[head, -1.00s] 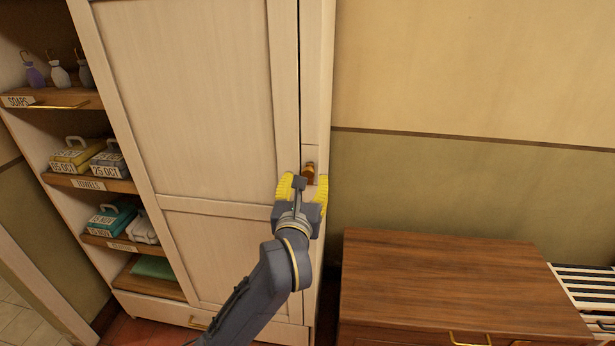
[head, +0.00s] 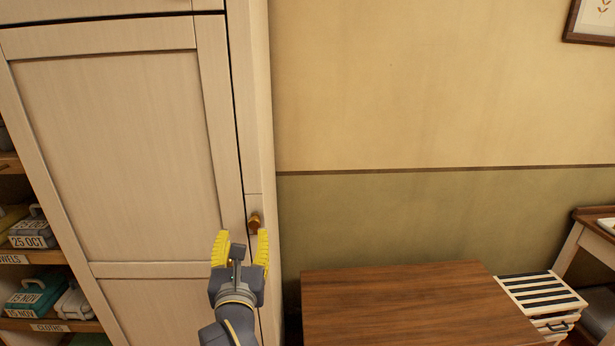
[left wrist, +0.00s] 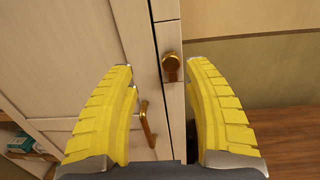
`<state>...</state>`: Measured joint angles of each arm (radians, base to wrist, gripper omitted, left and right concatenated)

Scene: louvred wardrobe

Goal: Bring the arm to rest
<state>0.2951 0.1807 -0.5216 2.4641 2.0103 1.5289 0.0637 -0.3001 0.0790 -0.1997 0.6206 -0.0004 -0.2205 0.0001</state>
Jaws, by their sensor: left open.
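My left gripper (head: 241,248) is open and empty, its yellow fingers apart, in front of the right edge of the pale wardrobe (head: 120,150). A brass knob (head: 255,222) on the wardrobe's narrow right panel shows just beyond the fingertips in the head view. In the left wrist view the knob (left wrist: 171,67) shows beyond the gap between the two fingers, apart from both. A brass bar handle (left wrist: 147,124) on the wardrobe door shows beside the left finger. The wardrobe door is shut. My right gripper is not in view.
A brown wooden chest (head: 400,305) stands right of the wardrobe, below the gripper's height. Open shelves with labelled boxes (head: 30,295) are at the left. The wall area above the chest is clear.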

